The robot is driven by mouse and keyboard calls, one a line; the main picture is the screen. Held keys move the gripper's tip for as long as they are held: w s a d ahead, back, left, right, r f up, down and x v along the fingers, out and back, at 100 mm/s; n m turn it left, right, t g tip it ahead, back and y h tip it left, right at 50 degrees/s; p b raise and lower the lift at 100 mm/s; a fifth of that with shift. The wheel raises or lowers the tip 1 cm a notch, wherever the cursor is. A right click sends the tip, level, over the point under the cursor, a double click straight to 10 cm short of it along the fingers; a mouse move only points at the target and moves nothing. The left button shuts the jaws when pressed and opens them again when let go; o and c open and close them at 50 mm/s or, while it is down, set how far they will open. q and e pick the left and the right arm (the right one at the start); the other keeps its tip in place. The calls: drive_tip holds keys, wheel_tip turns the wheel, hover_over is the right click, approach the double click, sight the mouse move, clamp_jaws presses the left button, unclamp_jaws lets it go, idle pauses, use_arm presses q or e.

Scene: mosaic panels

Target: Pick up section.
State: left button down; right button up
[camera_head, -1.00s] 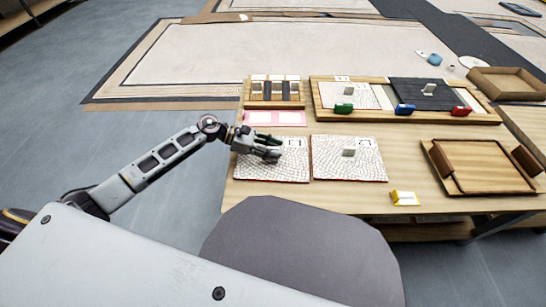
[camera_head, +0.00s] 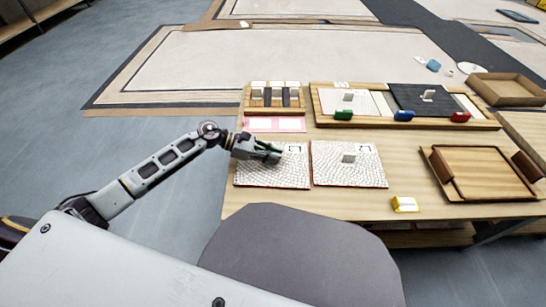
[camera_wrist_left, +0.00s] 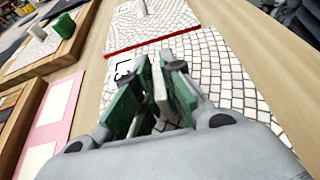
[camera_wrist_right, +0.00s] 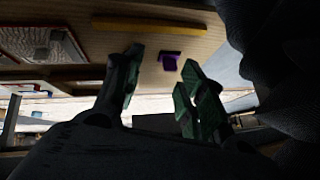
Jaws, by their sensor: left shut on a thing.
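Two white cobble-patterned mosaic sections lie side by side on the wooden table: a left section (camera_head: 262,178) and a right section (camera_head: 348,176) with an upright pale handle (camera_head: 349,157). My left gripper (camera_head: 274,155) is over the left section. In the left wrist view its green-padded fingers (camera_wrist_left: 157,88) are shut on that section's pale handle (camera_wrist_left: 160,94). The section appears to lie flat on the table; any lift is too small to tell. My right gripper (camera_wrist_right: 160,76) shows only in its wrist view, with fingers apart and nothing between them.
Behind are a slotted rack (camera_head: 274,106), a pink card (camera_head: 274,124) and a wooden frame (camera_head: 320,117) with white and dark panels. Green (camera_head: 343,115), blue (camera_head: 404,115) and red (camera_head: 460,117) blocks sit along it. A wooden tray (camera_head: 488,190) and yellow block (camera_head: 404,204) are right.

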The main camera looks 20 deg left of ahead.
use_arm(q)
drive_tip(key=shift+r+p, duration=0.65)
drive_tip(key=shift+r, duration=0.9)
drive_tip(key=s+a+p, duration=0.1)
drive_tip(key=s+a, duration=0.1)
drive_tip(key=a, duration=0.6)
drive_tip(key=s+a+p, duration=0.1)
drive_tip(key=a+p, duration=0.1)
drive_tip(key=a, duration=0.7)
drive_tip(key=shift+s+a+r, duration=0.25)
drive_tip(key=shift+s, duration=0.15)
use_arm(e)
wheel_tip(320, 180, up, 8)
drive_tip(key=d+g+h, duration=0.1)
drive_tip(key=shift+d+r+n, duration=0.25)
drive_tip(key=shift+d+n, duration=0.15)
drive_tip(key=shift+s+a+f+g, duration=0.1)
drive_tip(key=shift+a+f+g, duration=0.05)
drive_tip(key=shift+g, duration=0.15)
use_arm(q)
drive_tip(key=shift+r, duration=0.1)
